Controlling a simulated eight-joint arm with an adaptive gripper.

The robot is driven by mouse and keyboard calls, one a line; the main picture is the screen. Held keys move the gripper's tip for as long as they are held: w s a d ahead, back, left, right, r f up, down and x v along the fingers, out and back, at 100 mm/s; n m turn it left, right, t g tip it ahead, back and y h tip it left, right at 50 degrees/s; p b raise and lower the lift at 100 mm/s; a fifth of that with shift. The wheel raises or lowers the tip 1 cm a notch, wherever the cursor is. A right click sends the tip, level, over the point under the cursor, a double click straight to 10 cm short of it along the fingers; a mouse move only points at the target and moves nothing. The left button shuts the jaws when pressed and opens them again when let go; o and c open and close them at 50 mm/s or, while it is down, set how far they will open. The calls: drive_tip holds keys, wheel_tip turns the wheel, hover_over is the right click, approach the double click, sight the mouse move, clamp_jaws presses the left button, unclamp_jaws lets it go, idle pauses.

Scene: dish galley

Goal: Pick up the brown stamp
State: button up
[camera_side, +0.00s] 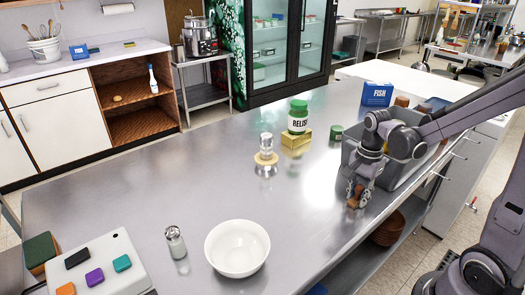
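A small brown piece (353,203), which looks like the brown stamp, is at the tips of my gripper (359,196), low at the right edge of the steel counter (210,150). The fingers point down and hide part of it. One finger is to its left and one to its right. I cannot tell whether they press on it, or whether it touches the counter.
A grey tub (408,168) stands right behind my gripper. A relish jar (298,117) sits on a yellow block (296,139). A white bowl (237,248), a shaker (175,242) and a white board (112,268) with coloured blocks are at the front.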

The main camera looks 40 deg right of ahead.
clamp_jaws()
